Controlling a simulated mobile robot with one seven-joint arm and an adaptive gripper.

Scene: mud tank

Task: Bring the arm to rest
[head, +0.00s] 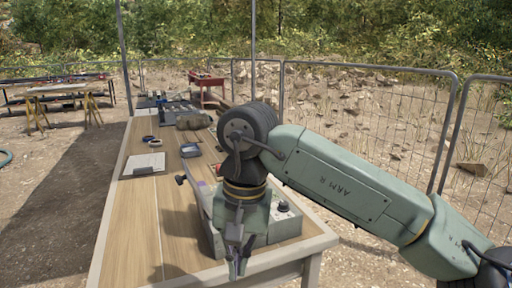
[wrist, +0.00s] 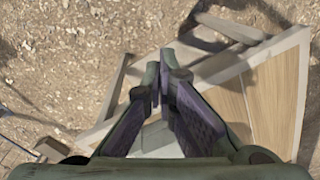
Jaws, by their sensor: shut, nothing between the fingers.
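My gripper (head: 236,262) hangs pointing down at the near end of the wooden table in the head view. Its fingers are closed together with nothing between them. The wrist view shows the two fingers (wrist: 161,80) meeting at the tips, with gravelly ground and the table corner beyond them. My green arm reaches in from the right and bends down at the wrist joint. A grey box with a knob (head: 283,207) stands on the table just behind and right of my gripper. The arm hides part of that box.
The long wooden table (head: 150,225) carries a clipboard (head: 143,165), small items and dark tools toward its far end. A wire fence (head: 400,115) runs along the right and back. A red stand (head: 207,88) and another workbench with sawhorses (head: 60,90) stand farther off. Open ground lies left.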

